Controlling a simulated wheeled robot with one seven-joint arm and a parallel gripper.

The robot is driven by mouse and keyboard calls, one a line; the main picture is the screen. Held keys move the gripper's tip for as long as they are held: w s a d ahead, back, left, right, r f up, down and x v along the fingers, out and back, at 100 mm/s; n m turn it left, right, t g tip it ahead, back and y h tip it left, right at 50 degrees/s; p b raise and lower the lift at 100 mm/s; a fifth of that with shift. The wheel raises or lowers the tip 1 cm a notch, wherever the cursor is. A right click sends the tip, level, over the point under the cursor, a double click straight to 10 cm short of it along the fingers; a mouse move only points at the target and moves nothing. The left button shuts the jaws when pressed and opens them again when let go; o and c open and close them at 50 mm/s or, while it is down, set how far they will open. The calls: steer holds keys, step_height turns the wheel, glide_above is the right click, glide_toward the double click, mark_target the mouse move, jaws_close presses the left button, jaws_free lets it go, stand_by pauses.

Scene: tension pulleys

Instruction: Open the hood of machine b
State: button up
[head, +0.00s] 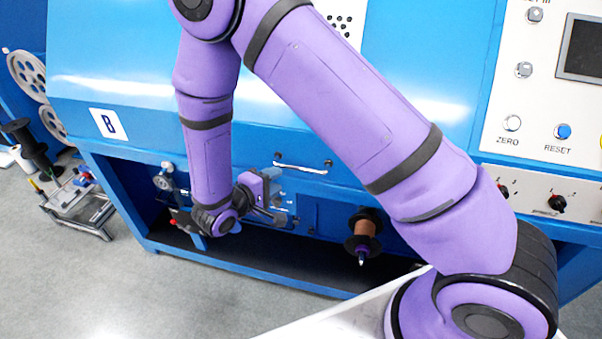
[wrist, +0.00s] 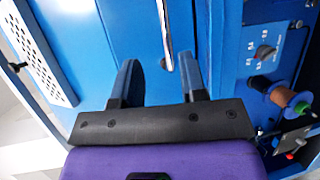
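My gripper (head: 280,188) is just below the handle in the head view. In the wrist view my gripper (wrist: 160,78) is open, and the handle's lower end lies in line with the gap between the fingers. Nothing is held. I cannot tell the remaining distance.
A brown spool (head: 363,228) sticks out below the hood to the right of my gripper; it also shows in the wrist view (wrist: 283,96). A control panel (head: 540,100) is at right. A small stand (head: 82,205) is on the floor at left. Grey floor (head: 180,290) is clear in front.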

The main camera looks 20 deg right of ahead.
mark_target(297, 169)
steer(key=x, duration=1)
steer(key=shift+w+d+f, duration=0.1)
steer(key=shift+f, duration=0.3)
jaws_close()
